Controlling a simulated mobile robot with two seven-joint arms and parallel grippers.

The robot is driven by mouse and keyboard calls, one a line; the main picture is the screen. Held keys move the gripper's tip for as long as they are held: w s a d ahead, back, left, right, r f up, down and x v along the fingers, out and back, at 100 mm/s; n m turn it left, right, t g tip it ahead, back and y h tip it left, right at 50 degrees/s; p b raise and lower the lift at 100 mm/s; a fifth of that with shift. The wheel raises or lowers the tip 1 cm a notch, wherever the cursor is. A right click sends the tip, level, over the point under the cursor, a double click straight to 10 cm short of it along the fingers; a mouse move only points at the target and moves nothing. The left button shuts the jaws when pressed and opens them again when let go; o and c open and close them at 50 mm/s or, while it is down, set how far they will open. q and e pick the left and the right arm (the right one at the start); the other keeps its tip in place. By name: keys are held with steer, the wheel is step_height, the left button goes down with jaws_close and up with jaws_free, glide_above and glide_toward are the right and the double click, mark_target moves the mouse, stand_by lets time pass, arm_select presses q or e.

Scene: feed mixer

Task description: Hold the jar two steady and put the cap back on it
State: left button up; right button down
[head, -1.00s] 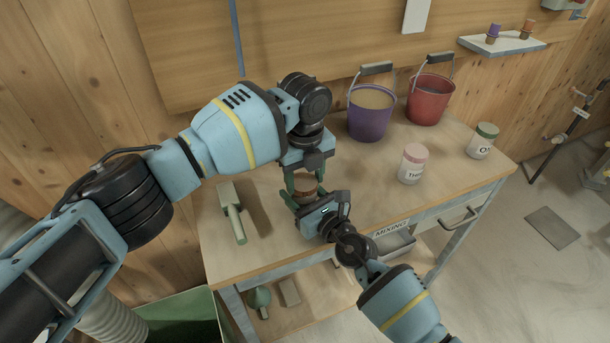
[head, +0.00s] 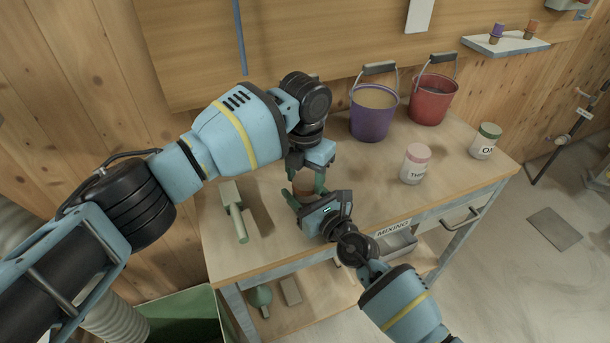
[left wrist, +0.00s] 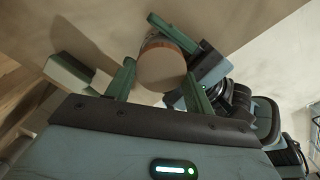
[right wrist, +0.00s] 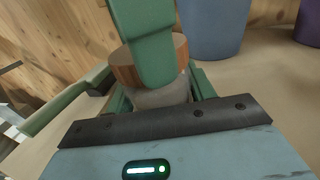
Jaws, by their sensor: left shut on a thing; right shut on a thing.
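A pale jar with a brown wooden cap stands near the table's front left, mostly hidden between my grippers in the head view. The cap (left wrist: 162,68) is between the fingers of my left gripper (head: 306,184), which reaches down from above and is shut on it. In the right wrist view the cap (right wrist: 124,70) sits on top of the jar body (right wrist: 160,96), with a left finger covering part of both. My right gripper (head: 302,203) is low at the front, shut on the jar body. I cannot tell how tightly the cap is seated.
A pink-capped jar (head: 415,164) and a green-capped jar (head: 486,141) stand to the right. A purple bucket (head: 373,112) and a red bucket (head: 433,98) stand at the back.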

arm_select(q)
steer(key=o, duration=0.9)
steer(key=shift+o, duration=0.2)
steer(key=shift+r, duration=0.15)
steer(key=shift+r, duration=2.1)
steer(key=shift+c, duration=0.4)
